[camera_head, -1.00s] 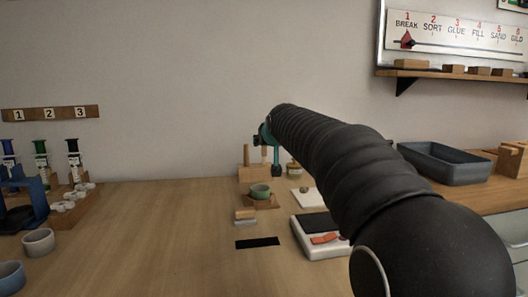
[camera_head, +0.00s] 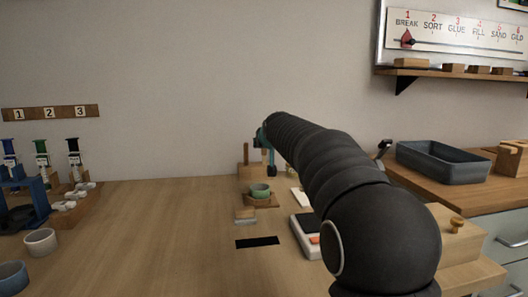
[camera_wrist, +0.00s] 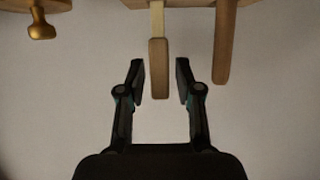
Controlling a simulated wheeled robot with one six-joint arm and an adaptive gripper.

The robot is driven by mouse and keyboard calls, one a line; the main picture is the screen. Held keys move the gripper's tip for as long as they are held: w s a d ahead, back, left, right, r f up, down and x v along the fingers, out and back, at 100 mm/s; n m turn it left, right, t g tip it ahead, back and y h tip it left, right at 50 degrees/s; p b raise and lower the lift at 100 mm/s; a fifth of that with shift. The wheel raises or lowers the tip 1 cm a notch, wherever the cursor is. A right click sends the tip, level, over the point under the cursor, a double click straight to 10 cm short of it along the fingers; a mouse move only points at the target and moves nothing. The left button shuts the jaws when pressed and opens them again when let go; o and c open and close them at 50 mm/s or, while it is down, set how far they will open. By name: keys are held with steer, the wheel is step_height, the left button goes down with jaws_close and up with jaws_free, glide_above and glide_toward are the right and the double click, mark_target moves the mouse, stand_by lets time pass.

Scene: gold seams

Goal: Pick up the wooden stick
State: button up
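In the wrist view a wooden stick (camera_wrist: 158,68) with a pale thin shaft and a thicker brown end extends from a wooden holder (camera_wrist: 190,3) at the top edge. My gripper (camera_wrist: 160,80) is open, with one finger on each side of the stick's thick end and a visible gap on both sides. A second, darker stick (camera_wrist: 224,45) stands just to the right, outside the fingers. In the head view the holder (camera_head: 246,172) is at the back of the bench with an upright stick (camera_head: 246,152). My arm partly hides the gripper there.
A green bowl (camera_head: 260,190) on a wooden stand is in front of the holder. A white device (camera_head: 304,224) is partly behind my arm. The bench's left middle is clear.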

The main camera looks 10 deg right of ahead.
jaws_close()
steer(key=shift+r, duration=0.1)
